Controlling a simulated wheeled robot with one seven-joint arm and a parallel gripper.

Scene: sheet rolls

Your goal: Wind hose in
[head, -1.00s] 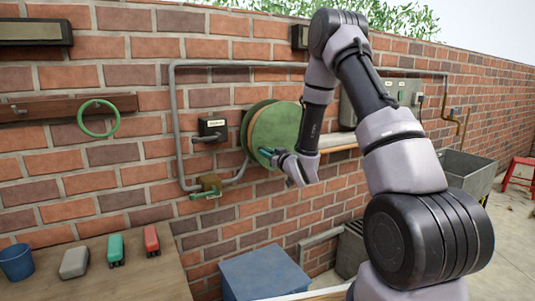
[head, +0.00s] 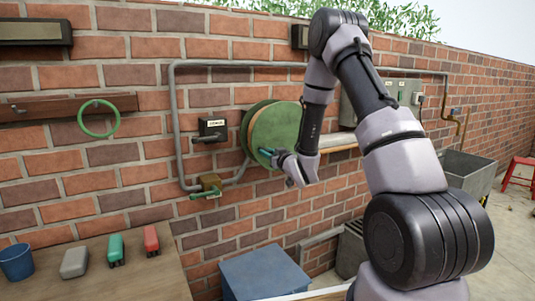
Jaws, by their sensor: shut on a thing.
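The green hose reel (head: 272,128) is a round drum mounted on the brick wall. My gripper (head: 275,156) is at the reel's lower front and is shut on the crank handle. The fingertips are small in the picture and partly merge with the handle. No loose length of hose is clearly visible, and my arm hides the reel's right side.
A brass valve with a green lever (head: 210,186) sits on the pipe below left. A green ring (head: 98,118) hangs on a wooden rail. A table (head: 130,272) stands at lower left. A blue box (head: 264,274) stands below the reel. A grey trough (head: 464,172) is at right.

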